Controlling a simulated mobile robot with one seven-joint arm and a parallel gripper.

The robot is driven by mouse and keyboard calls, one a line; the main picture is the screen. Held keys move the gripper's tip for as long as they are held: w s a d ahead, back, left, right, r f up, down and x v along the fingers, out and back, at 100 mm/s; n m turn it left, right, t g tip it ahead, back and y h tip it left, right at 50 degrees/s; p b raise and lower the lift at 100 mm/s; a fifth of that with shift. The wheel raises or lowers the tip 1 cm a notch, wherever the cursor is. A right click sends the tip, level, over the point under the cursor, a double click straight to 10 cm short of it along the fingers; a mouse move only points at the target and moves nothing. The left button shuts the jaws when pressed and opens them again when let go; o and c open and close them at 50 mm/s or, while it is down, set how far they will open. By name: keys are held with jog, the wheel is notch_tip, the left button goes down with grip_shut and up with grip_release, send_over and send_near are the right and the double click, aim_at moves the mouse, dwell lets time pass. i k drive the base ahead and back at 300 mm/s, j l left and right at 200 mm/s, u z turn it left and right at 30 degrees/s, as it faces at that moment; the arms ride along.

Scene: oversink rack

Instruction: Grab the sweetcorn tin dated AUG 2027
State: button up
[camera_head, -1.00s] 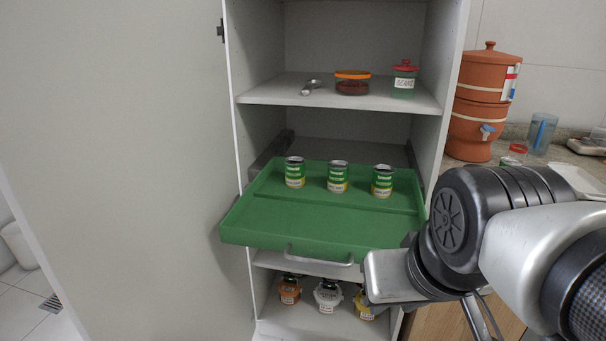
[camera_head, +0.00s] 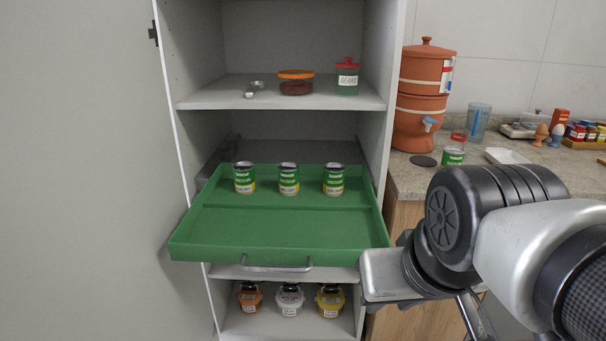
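Three green tins with white-and-yellow labels stand upright in a row at the back of a pulled-out green drawer (camera_head: 290,230): a left tin (camera_head: 244,178), a middle tin (camera_head: 288,179) and a right tin (camera_head: 333,180). Their date print is too small to read, so I cannot tell which is dated AUG 2027. My arm fills the lower right, right of the drawer. My gripper's fingers are not clearly visible.
The shelf above holds an orange-lidded jar (camera_head: 296,83), a red-lidded jar (camera_head: 347,78) and metal spoons (camera_head: 252,89). Several small tubs (camera_head: 290,300) stand below the drawer. A terracotta water filter (camera_head: 421,95) stands on the counter (camera_head: 405,177). The cabinet door (camera_head: 85,170) is at left.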

aim_at(244, 172)
jog(key=i+l+u, duration=0.1)
jog(key=l+u, duration=0.25)
jog(key=i+l+u, duration=0.1)
jog(key=u, duration=0.25)
jog(key=l+u, duration=0.3)
jog(key=l, duration=0.1)
